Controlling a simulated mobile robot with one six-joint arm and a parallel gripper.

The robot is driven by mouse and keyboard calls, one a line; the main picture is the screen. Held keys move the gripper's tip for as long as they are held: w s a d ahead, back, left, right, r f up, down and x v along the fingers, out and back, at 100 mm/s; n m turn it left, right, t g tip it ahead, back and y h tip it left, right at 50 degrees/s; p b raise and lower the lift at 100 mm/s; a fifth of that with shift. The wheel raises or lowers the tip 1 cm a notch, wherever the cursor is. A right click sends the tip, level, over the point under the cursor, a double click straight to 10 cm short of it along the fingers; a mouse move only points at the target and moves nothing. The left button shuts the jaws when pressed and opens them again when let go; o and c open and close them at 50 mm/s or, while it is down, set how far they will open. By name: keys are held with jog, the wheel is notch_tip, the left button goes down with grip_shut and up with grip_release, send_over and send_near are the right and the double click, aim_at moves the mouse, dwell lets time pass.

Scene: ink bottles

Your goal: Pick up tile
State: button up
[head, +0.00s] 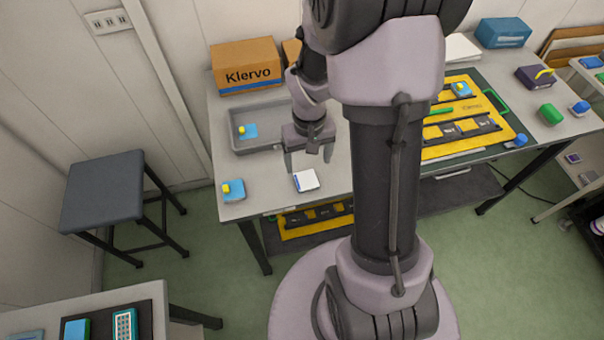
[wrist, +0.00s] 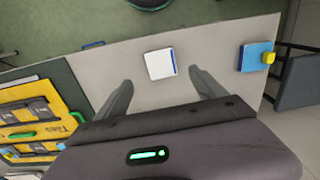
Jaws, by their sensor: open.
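A white square tile (head: 306,181) with a blue edge lies flat on the light grey table (head: 262,185), near its front edge. It also shows in the wrist view (wrist: 160,63), a little beyond my fingertips and between their lines. My gripper (head: 308,163) is above the table just behind the tile, apart from it. In the wrist view my gripper (wrist: 160,76) has its two fingers spread wide with nothing between them.
A blue block with a yellow knob (head: 233,190) sits at the table's left front corner. A similar one lies in the grey tray (head: 265,141) behind. A yellow case (head: 432,152) lies to the right. The table around the tile is clear.

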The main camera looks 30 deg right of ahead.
aim_at(307, 179)
notch_tip(307, 179, down, 8)
jog(key=b, duration=0.3)
jog(key=shift+w+a+f, duration=0.1)
jog(key=shift+f, duration=0.15)
jog(key=shift+r, duration=0.15)
jog(key=shift+c, duration=0.9)
jog(key=c, duration=1.5)
jog(key=shift+r, duration=0.1)
